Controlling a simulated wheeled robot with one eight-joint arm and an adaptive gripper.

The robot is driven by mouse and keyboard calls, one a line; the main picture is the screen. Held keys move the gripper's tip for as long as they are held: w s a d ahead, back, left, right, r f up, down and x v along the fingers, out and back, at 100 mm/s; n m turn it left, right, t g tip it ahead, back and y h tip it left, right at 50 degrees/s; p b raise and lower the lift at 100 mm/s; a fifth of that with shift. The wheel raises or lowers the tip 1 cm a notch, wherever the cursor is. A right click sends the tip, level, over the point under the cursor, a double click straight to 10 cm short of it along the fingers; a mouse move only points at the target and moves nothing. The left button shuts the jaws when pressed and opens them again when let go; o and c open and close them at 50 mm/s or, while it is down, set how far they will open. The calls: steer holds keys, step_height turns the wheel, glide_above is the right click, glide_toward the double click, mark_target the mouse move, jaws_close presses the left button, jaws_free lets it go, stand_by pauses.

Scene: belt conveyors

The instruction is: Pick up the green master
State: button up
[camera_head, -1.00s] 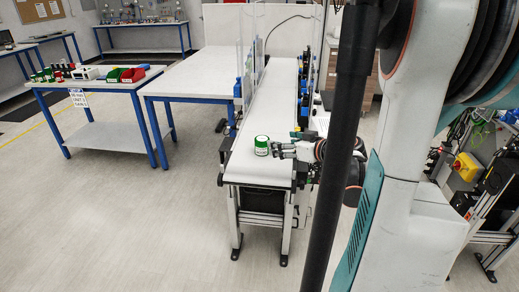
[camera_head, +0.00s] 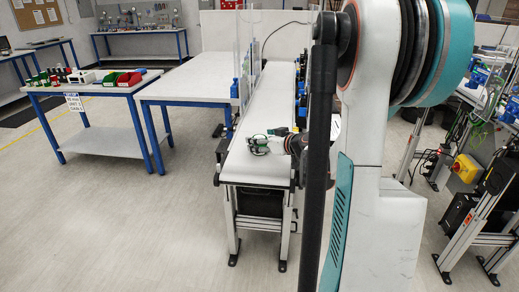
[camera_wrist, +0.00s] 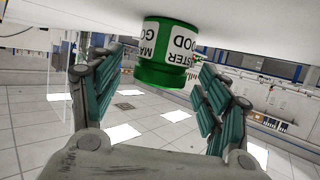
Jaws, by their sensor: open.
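The green master, a short cylinder with a green body and a white label reading "MASTER GOOD", stands on the near end of the white conveyor belt in the head view (camera_head: 258,151). My gripper (camera_head: 265,143) is low over the belt, reaching in from the right and partly covering the master. In the wrist view, which looks upside down, the green master (camera_wrist: 165,72) shows between the two spread fingers of my gripper (camera_wrist: 160,78). The fingers are open on either side of it. I see a gap at the right finger; contact at the left is unclear.
The conveyor (camera_head: 268,110) runs away from me, with clear panels and blue parts along its sides. A blue-legged table (camera_head: 190,80) is left of it, mostly bare. Another table (camera_head: 95,87) holds red and green bins and small items. The floor at front left is clear.

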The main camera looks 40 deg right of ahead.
steer(key=shift+x, duration=0.95)
steer(key=c, duration=1.5)
steer(key=shift+r, duration=0.1)
